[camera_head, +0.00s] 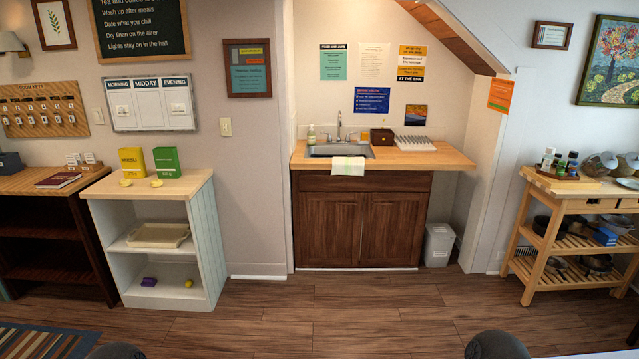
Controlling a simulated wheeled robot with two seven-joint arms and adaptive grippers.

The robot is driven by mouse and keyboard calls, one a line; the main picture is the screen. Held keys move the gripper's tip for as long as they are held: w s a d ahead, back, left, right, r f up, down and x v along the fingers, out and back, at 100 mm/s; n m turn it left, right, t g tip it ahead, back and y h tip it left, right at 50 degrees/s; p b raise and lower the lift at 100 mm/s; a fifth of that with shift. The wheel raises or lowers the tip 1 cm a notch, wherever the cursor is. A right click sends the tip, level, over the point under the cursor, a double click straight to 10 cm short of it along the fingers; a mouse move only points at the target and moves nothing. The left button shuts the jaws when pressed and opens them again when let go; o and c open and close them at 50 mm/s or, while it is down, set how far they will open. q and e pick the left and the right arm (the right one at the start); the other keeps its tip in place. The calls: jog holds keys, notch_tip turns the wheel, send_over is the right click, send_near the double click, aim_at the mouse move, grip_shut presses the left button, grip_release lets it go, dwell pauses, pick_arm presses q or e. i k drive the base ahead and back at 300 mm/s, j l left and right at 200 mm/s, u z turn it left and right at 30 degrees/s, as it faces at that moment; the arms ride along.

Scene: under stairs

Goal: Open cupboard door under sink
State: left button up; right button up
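The sink cupboard is dark brown wood and stands in the alcove under the sloping stairs. Its left door (328,230) and right door (392,231) both look shut, meeting at the middle. A plain dark panel (361,182) runs above them. Handles are too small to make out. Neither gripper shows. Two dark rounded parts at the bottom edge look like mine, well apart from the cupboard.
A white bin (438,245) stands right of the cupboard. A white shelf unit (208,240) stands to the left, and a wooden trolley (542,240) with jars and pans to the right. The wooden floor (340,310) before the cupboard is clear.

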aim_at(330, 222)
jog(key=i+z, duration=0.1)
jog(key=i, duration=0.9)
jog(key=i+j+z, duration=0.1)
jog(key=i, duration=0.85)
jog(key=i+l+z, duration=0.15)
jog(key=i+z, duration=0.2)
jog(key=i, duration=0.5)
jog(key=i+j+z, duration=0.1)
jog(key=i+z, duration=0.25)
jog(key=i, duration=0.5)
jog(key=i+l+u, duration=0.1)
jog(key=i+u, duration=0.2)
jog(key=i, duration=0.15)
jog(key=i+l+u, duration=0.25)
jog(key=i, duration=0.2)
jog(key=i+l+u, duration=0.3)
jog(key=i, duration=0.1)
